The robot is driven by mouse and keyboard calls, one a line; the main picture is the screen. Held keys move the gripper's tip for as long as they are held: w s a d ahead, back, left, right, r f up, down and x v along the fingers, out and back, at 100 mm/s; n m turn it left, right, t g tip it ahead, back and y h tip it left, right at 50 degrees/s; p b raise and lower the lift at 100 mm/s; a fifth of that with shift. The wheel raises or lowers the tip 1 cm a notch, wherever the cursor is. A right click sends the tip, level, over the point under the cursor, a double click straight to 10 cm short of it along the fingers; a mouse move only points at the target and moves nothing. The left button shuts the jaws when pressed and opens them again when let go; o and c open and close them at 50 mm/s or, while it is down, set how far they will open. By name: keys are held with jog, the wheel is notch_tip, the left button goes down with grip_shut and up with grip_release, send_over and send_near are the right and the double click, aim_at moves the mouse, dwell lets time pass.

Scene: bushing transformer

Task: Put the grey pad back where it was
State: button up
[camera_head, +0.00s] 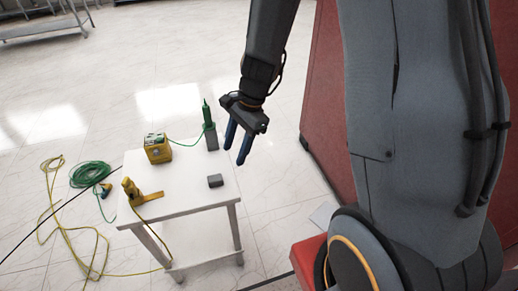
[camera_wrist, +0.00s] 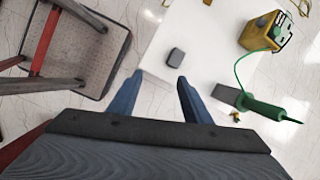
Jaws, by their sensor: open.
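The grey pad (camera_head: 215,181) is a small dark grey block lying on the white table (camera_head: 188,190), near its right edge. It also shows in the wrist view (camera_wrist: 175,57), beyond my fingertips and roughly between them. My gripper (camera_head: 235,147) has two blue fingers, spread apart with nothing between them. In the head view it hangs above and to the right of the table, apart from the pad. In the wrist view the fingers (camera_wrist: 160,80) point toward the pad.
A green probe (camera_head: 207,115) stands in a grey block at the table's back right corner, wired to a yellow box (camera_head: 158,148). A yellow tool (camera_head: 132,190) stands at the left. Cables lie coiled on the floor. A grey step or cart (camera_wrist: 85,50) shows left in the wrist view.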

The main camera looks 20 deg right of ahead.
jog(key=s+d+r+n+h, duration=0.1)
jog(key=s+d+r+n, duration=0.2)
jog(key=s+n, duration=0.2)
jog(key=s+d+r+n+h, duration=0.2)
jog(key=s+d+r+n, duration=0.2)
jog(key=n, duration=0.5)
jog(key=shift+s+d+t+h, duration=0.3)
jog(key=shift+s+t, duration=0.1)
jog(key=shift+s, duration=0.85)
jog(key=shift+r, duration=0.1)
